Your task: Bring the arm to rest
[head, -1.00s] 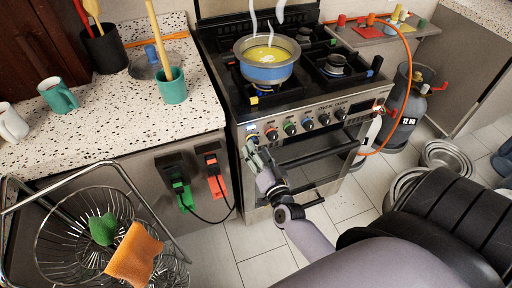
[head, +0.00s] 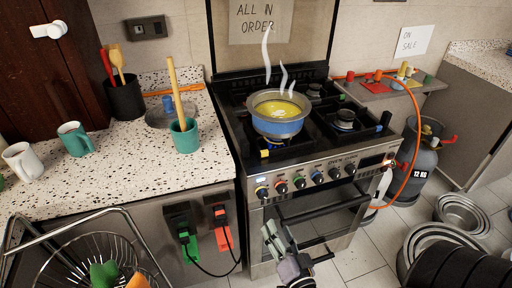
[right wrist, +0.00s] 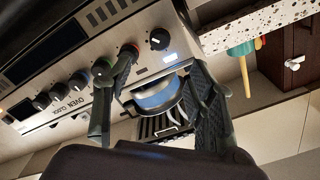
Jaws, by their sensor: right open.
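My right gripper (head: 280,242) is in front of the stove's oven door, below the knob panel, open with nothing held in the head view. In the right wrist view its two dark fingers (right wrist: 160,98) stand apart, with the stove's knob panel beyond. The stove (head: 318,176) carries a blue pot (head: 279,124) of yellow liquid, with steam above it. My left gripper is not in view.
The oven door handle (head: 325,210) is close to the right gripper. A wire rack (head: 75,248) stands at lower left. Metal pans (head: 462,212) and a gas cylinder (head: 421,160) with an orange hose are on the right. Some tiled floor is clear by the stove.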

